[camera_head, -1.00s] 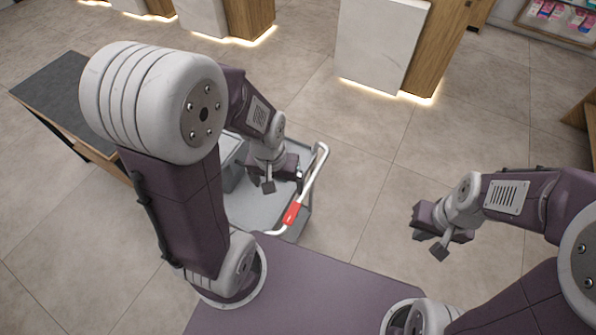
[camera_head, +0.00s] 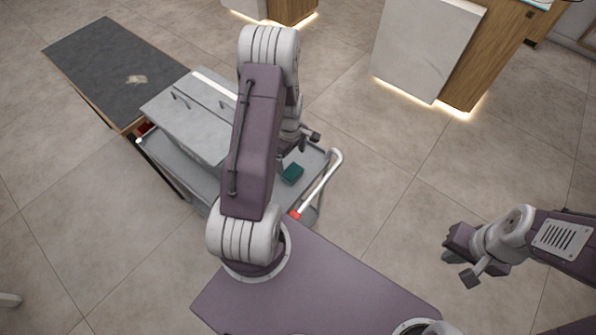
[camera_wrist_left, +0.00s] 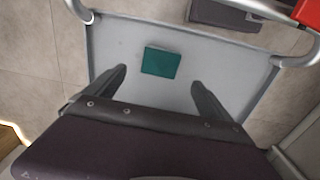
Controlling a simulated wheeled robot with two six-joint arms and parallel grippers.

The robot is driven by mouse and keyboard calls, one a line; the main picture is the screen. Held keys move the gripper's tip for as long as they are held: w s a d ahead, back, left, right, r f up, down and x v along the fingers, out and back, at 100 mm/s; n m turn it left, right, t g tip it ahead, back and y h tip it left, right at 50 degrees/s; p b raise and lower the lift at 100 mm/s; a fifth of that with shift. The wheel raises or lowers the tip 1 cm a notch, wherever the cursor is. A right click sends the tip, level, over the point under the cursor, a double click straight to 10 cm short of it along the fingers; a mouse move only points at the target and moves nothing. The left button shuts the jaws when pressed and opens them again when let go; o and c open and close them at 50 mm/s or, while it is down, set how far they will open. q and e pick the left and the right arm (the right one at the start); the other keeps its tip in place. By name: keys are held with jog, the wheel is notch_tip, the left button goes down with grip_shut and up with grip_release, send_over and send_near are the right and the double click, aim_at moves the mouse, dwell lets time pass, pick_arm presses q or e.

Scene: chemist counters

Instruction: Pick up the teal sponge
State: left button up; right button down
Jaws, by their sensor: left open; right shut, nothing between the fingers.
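The teal sponge (camera_head: 292,174) lies flat on the grey tray top of a cart (camera_head: 314,163), near the cart's handle end. It also shows in the left wrist view (camera_wrist_left: 160,62), with bare tray around it. My left gripper (camera_head: 297,143) is above the cart, partly hidden behind its own arm in the head view. In the left wrist view its two fingers (camera_wrist_left: 158,84) are spread and empty, with the sponge beyond and between their tips, not touched. My right gripper (camera_head: 459,266) is over the floor at the right, away from the cart, shut and empty.
A grey metal box with handles (camera_head: 190,112) stands on the cart beside my left arm. The cart has a raised rim and a white handle (camera_head: 322,183) with a red part. A dark-topped table (camera_head: 112,68) stands behind. The floor at the right is open.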

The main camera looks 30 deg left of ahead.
aim_at(292, 172)
pick_arm(q)
jog(key=shift+s+d+f, duration=0.1)
jog(key=shift+s+f, duration=0.1)
jog(key=shift+f, duration=0.4)
jog(key=shift+s+f, duration=0.2)
jog(key=shift+f, duration=0.4)
jog(key=shift+w+f, duration=0.35)
jog(key=shift+f, duration=0.2)
notch_tip(292, 172, down, 4)
jog(key=shift+d+r+p, duration=0.1)
jog(key=shift+d+p, duration=0.05)
jog(key=shift+p, duration=0.4)
jog(key=shift+f, duration=0.6)
jog(key=c, duration=1.4)
pick_arm(e)
jog(key=shift+s+r, duration=0.15)
jog(key=shift+r, duration=0.5)
pick_arm(q)
jog(key=shift+r, duration=0.1)
